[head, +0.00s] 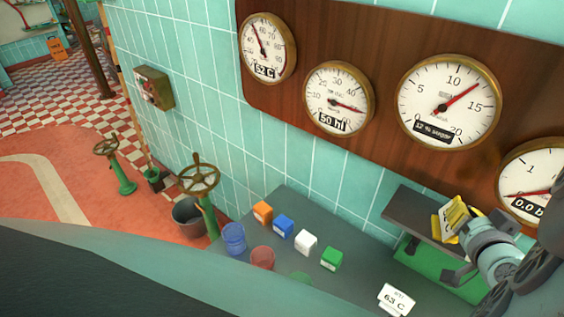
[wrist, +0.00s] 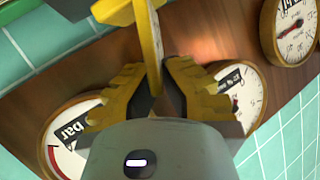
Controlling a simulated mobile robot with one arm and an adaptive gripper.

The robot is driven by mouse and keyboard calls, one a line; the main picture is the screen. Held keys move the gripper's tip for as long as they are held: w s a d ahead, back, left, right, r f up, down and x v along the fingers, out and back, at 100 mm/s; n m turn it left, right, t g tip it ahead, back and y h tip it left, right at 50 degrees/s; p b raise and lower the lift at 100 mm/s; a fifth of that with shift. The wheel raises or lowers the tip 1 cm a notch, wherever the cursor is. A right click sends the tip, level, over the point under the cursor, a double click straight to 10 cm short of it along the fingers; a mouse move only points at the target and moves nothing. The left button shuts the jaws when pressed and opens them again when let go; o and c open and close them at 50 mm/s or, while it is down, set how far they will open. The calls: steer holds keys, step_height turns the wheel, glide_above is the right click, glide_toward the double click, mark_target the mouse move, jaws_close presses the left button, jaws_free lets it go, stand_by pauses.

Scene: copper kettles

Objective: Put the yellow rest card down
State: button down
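The yellow rest card (wrist: 151,42) stands edge-on between the two fingers of my gripper (wrist: 157,92) in the wrist view. The fingers, with yellow outer parts, are closed on it. In the head view my gripper (head: 462,232) is at the right, above the grey bench (head: 360,265) and in front of the gauge board. Yellow shows at its tip there, but card and finger parts are hard to tell apart. The card is held up, apart from the bench top as far as I can see.
Orange (head: 263,212), blue (head: 284,225), white (head: 306,242) and green (head: 332,258) blocks stand on the bench. A blue cup (head: 234,239) and a red cup (head: 262,258) are nearer. A white "63 C" card (head: 396,299) stands at the front right. A green stand with a grey top (head: 422,213) is beside my gripper.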

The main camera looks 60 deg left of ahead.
mark_target(449, 205)
steer(key=shift+s+f+p+x, duration=0.15)
steer(key=shift+f+x, duration=0.1)
steer(key=shift+x, duration=1.05)
steer(key=shift+f+p+x, duration=0.2)
steer(key=shift+f+x, duration=0.05)
steer(key=shift+x, duration=1.05)
steer(key=shift+s+f+p+x, duration=0.15)
steer(key=shift+f+x, duration=0.1)
steer(key=shift+x, duration=1.05)
steer(key=shift+d, duration=0.1)
steer(key=shift+f, duration=0.2)
steer(key=c, duration=1.1)
jaws_free()
steer(key=shift+w+d, duration=0.1)
steer(key=shift+c, duration=0.2)
